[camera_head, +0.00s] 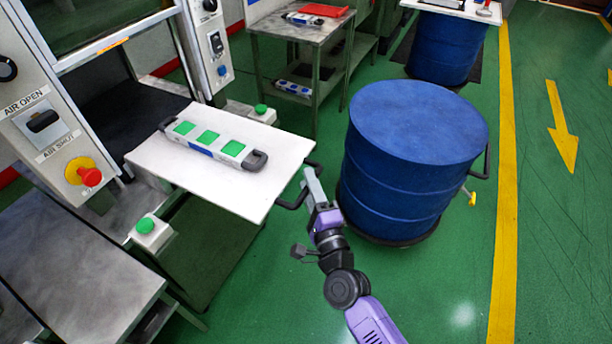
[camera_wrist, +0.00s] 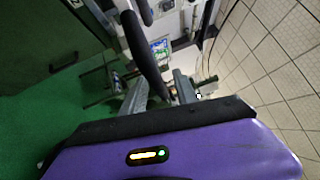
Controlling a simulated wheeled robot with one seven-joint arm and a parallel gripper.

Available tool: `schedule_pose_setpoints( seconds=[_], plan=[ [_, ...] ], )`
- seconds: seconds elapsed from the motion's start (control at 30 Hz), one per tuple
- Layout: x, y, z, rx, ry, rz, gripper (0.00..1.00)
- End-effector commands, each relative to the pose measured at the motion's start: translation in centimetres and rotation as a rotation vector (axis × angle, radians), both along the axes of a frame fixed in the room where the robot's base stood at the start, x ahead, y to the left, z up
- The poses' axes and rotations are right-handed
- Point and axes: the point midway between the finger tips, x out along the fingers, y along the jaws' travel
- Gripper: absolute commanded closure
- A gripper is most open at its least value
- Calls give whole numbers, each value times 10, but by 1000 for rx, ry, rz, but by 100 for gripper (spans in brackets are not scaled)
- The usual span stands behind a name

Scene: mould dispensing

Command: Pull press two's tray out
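The press's white tray (camera_head: 240,200) sticks out from the press opening. A grey mould bar (camera_head: 212,145) with three green squares and dark end grips lies on it. The tray's dark handle (camera_head: 290,205) is on its outer right edge, and it shows as a black bar in the wrist view (camera_wrist: 147,50). My gripper (camera_head: 310,180) is at this handle. In the wrist view the handle runs between my two grey fingers (camera_wrist: 160,93), which appear closed against it, though the contact is partly hidden.
A blue drum (camera_head: 400,175) stands close to the right of my gripper. The press panel (camera_head: 50,130) has a red knob on yellow. Green buttons (camera_head: 145,226) flank the tray. A metal bench (camera_head: 70,250) is at left. Green floor is free in front.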

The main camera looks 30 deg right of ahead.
Motion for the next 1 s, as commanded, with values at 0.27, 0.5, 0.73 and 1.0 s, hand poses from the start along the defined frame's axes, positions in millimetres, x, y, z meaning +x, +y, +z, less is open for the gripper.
schedule_pose_setpoints(
  seconds=[0.27,0.5,0.73,1.0],
  plan=[
    [-40,6,-6,0,-2,-1,64],
    [-48,8,-5,0,-3,-1,64],
    [-48,8,-5,0,-3,-1,64],
    [-52,8,-7,-14,3,-2,64]
  ],
)
